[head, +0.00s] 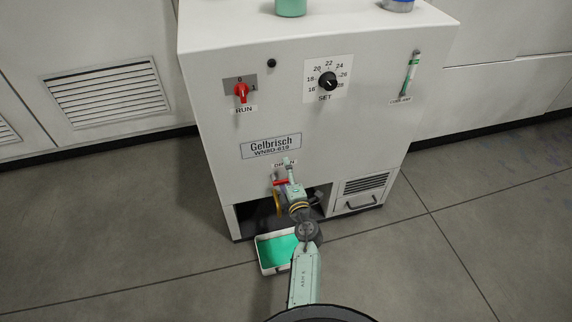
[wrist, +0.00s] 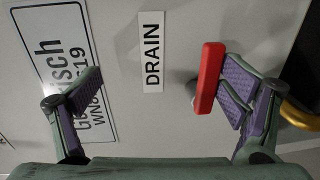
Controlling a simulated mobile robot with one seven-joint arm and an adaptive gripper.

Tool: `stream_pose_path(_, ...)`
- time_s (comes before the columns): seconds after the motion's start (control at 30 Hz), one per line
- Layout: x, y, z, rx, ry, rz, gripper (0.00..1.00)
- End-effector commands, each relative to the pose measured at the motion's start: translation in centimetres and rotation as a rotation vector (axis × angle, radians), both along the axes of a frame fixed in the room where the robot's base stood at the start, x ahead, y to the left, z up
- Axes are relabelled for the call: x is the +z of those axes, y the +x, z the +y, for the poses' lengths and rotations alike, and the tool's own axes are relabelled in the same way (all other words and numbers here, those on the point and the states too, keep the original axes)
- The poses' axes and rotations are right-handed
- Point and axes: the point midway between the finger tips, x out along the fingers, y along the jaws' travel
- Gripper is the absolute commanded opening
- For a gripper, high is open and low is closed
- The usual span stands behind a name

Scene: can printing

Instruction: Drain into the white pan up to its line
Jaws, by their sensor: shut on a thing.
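The white pan (head: 262,262) sits on the floor at the front of the white machine, holding green liquid (head: 280,249). My arm covers its right part; I cannot make out its line. The red drain handle (wrist: 207,78) is below the DRAIN label (head: 284,163) on the machine's front; it also shows in the head view (head: 280,183). My gripper (wrist: 165,75) is at the handle and shut on it, the red bar lying against the right finger's pad. The left finger shows well to the left of the bar. A yellow spout (head: 278,205) hangs below the handle, partly hidden by my gripper.
The machine (head: 230,165) has a red RUN switch (head: 241,91), a black SET dial (head: 327,80) and a sight gauge (head: 411,73) with green in it. A green container (head: 291,7) stands on top. Open floor (head: 130,235) lies left and right.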

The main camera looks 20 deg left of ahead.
Motion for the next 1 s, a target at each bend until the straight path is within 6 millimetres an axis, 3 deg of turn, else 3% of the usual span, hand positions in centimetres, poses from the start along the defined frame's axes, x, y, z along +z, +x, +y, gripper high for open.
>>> stream_pose_path(0.03, 2.1, 0.2, -0.2, -0.003, 0.019, -0.026, 0.66)
stream_pose_path(0.2, 2.1, -0.8, -0.8, -0.003, 0.018, -0.027, 0.59)
stream_pose_path(0.27, 2.0, -1.1, -1.0, -0.003, 0.016, -0.027, 0.5)
stream_pose_path(0.3, 2.0, -1.4, -1.2, -0.002, 0.014, -0.027, 0.36)
stream_pose_path(1.0, 1.2, -5.8, -3.9, 0.002, 0.007, -0.017, 0.35)
